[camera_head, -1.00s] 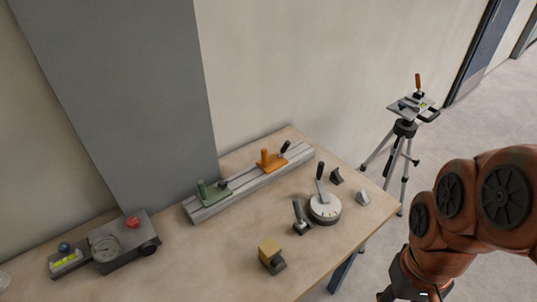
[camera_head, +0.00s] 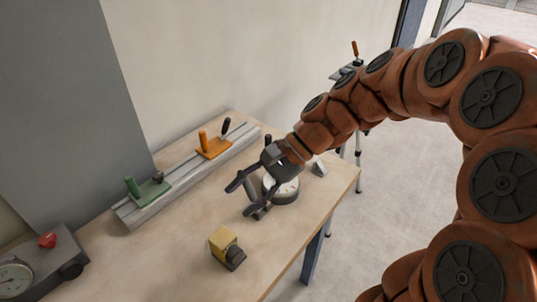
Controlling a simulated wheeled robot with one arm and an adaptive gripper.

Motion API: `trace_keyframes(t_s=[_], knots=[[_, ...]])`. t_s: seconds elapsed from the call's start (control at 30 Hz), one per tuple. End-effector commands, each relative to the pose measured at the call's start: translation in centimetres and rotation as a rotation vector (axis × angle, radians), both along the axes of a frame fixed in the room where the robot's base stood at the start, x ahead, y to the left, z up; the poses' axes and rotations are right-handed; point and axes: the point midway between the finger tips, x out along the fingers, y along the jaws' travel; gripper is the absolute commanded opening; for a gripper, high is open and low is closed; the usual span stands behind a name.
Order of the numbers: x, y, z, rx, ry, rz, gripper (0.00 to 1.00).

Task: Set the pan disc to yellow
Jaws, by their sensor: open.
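A round disc (camera_head: 287,190) with a pale marked top and a dark grey side sits on the table near its right edge; it looks like the pan disc. My gripper covers part of it and hides its upright handle. No yellow setting can be made out on it. My gripper (camera_head: 241,200) is open, its two dark fingers spread and pointing down to the left, in front of the disc. A short lever (camera_head: 251,188) on a small dark base shows between the fingers; I cannot tell whether they touch it.
A grey rail (camera_head: 185,180) with a green carriage (camera_head: 148,187) and an orange carriage (camera_head: 213,148) runs along the wall. A yellow block (camera_head: 222,241) lies in front. A gauge box (camera_head: 40,270) stands at left. A tripod platform (camera_head: 347,72) is beyond the table, partly behind my arm.

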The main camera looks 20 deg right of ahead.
Motion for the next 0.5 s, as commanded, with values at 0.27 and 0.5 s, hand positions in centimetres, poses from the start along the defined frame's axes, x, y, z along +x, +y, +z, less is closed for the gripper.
trace_keyframes(t_s=[0.27, 0.5], knots=[[10.9, -4.8, -3.4, 0.348, 0.203, -0.378, 0.47], [18.0, -12.8, -5.7, 0.621, 0.348, -0.644, 0.47]])
